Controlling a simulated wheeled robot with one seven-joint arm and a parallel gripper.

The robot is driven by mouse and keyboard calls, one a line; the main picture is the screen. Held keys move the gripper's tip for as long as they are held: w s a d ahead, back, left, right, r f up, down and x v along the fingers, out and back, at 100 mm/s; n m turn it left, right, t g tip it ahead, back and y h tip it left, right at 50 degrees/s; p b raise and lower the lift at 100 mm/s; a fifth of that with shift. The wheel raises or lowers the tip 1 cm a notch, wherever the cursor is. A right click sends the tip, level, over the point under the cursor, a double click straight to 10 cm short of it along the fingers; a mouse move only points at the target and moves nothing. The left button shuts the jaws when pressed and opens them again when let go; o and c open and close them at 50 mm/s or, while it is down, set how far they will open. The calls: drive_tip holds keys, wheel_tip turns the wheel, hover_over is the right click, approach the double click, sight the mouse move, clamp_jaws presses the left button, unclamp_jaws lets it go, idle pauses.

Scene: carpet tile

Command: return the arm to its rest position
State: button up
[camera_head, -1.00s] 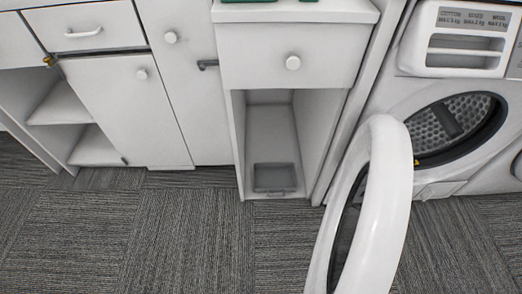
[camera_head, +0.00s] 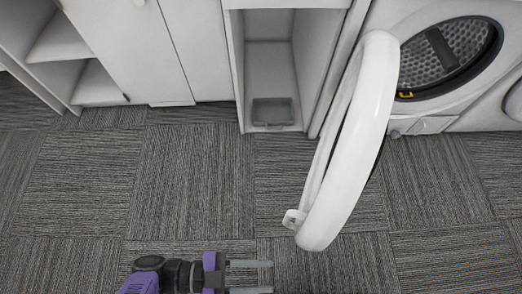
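My gripper (camera_head: 268,277) shows at the bottom of the head view, with purple and black parts and two grey fingers pointing right. The fingers are apart, with only carpet showing between them. My arm (camera_head: 165,275) enters from the bottom edge, left of the fingers. The gripper is below and left of the open washer door (camera_head: 345,150), apart from it in the picture.
The washer door stands wide open in front of the washer drum (camera_head: 445,55). A narrow open cabinet (camera_head: 268,75) holds a small grey tray (camera_head: 272,113). White cupboards (camera_head: 135,50) are at the left. Grey carpet (camera_head: 140,190) is clear in the middle.

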drive_tip(key=d+f+n+t+y, duration=0.1)
drive_tip(key=d+f+t+y, duration=0.2)
drive_tip(key=d, duration=0.6)
drive_tip(key=s+d+r+n+t+y, duration=0.3)
drive_tip(key=d+r+n+t+y, duration=0.55)
drive_tip(key=d, duration=0.45)
drive_tip(key=w+a+r+n+t+y+p, duration=0.1)
drive_tip(key=r+n+p, duration=0.3)
drive_tip(key=r+p, duration=0.7)
drive_tip(key=w+r+n+t+y+p, duration=0.2)
drive_tip(key=r+n+y+p, duration=0.2)
drive_tip(key=r+p, duration=0.7)
wheel_tip(320, 180, up, 10)
drive_tip(key=shift+a+r+n, duration=0.2)
drive_tip(key=shift+a+n, duration=0.2)
drive_tip(key=shift+n, duration=0.15)
drive_tip(key=shift+w+f, duration=0.1)
drive_tip(key=shift+w, duration=0.05)
